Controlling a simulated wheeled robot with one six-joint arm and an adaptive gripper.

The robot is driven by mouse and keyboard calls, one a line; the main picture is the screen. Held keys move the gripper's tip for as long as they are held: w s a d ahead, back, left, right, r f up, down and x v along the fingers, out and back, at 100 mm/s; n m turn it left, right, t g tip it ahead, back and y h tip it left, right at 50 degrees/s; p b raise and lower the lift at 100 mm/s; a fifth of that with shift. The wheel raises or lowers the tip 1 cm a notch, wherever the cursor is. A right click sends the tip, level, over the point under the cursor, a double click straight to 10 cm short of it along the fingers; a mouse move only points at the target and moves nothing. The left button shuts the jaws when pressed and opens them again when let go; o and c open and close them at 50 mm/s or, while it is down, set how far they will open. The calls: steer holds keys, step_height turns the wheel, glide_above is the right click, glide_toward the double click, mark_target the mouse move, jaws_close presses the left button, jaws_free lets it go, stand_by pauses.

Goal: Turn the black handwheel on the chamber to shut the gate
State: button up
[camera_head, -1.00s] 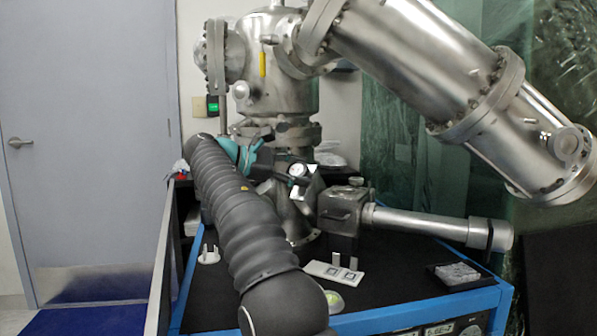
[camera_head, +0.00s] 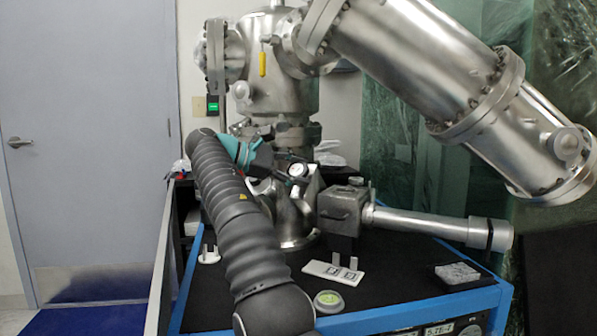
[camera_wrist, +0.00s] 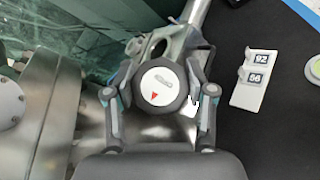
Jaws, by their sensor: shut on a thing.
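The black handwheel (camera_wrist: 160,104) has a round white face with a red triangle and a grey mark. The triangle lies at the lower left of the face in the wrist view. The handwheel's white face also shows small on the chamber in the head view (camera_head: 298,170). My gripper (camera_wrist: 161,90) has one finger on each side of the handwheel and is shut on its rim. In the head view, my gripper (camera_head: 276,165) reaches the handwheel from the left. The gate itself is not visible inside the steel chamber (camera_head: 285,85).
A white plate with number tags (camera_head: 333,271) lies on the black bench top, also seen in the wrist view (camera_wrist: 254,84). A round green-faced item (camera_head: 328,301) sits near the front edge. A steel tube (camera_head: 425,221) runs right. A large slanted cylinder (camera_head: 430,70) overhangs the right.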

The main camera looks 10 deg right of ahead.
steer(key=o, duration=1.2)
steer(key=shift+c, duration=0.2)
steer(key=shift+n+t, duration=0.4)
steer(key=shift+n, duration=0.3)
